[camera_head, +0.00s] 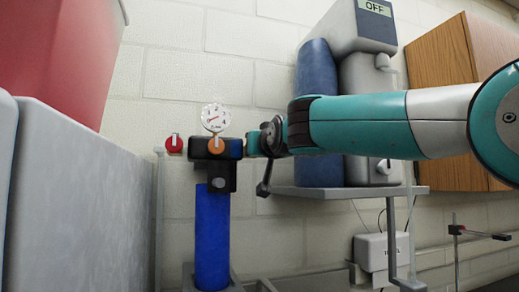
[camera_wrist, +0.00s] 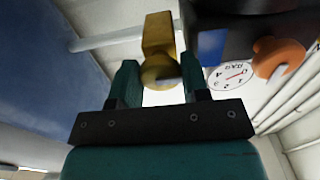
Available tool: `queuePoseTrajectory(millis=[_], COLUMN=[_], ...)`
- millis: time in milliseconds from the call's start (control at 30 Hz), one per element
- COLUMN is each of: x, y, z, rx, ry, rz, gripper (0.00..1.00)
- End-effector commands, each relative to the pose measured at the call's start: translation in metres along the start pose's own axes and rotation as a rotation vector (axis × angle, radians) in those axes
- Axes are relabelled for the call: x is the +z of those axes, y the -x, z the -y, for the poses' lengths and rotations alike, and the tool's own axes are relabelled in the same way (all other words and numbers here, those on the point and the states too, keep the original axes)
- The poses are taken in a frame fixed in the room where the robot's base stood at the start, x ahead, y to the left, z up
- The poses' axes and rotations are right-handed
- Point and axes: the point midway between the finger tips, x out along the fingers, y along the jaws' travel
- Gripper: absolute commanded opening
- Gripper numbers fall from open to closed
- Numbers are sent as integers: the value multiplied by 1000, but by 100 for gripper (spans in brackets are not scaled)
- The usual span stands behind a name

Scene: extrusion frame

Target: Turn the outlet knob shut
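The blue cylinder (camera_head: 212,240) stands upright with a black valve body (camera_head: 228,150) on top. An orange knob (camera_head: 216,146) is on its front and also shows in the wrist view (camera_wrist: 278,58). A red knob (camera_head: 174,143) is at its left. A round brass knob (camera_wrist: 160,72) on a brass block (camera_wrist: 158,32) lies between the two fingers of my gripper (camera_wrist: 160,84). The fingers are apart and the knob nearly fills the gap; whether they press on it I cannot tell. In the head view, my gripper is at the valve's right side, and my arm hides the brass knob.
A white dial gauge (camera_head: 215,117) stands above the valve and also shows in the wrist view (camera_wrist: 230,75). A shelf (camera_head: 300,190) behind my arm bears grey equipment (camera_head: 365,30) with an OFF display. A red bin (camera_head: 65,50) and a grey box (camera_head: 80,190) are at left.

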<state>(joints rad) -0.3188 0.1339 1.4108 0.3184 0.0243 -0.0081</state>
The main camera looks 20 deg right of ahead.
Motion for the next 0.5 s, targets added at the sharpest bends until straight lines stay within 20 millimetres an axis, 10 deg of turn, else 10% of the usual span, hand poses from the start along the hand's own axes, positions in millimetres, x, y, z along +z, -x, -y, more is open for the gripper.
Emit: queuePoseTrajectory(millis=[500], x=[3], y=[0], z=[0], rx=[0], ry=[-153], rz=[-1], gripper=[19])
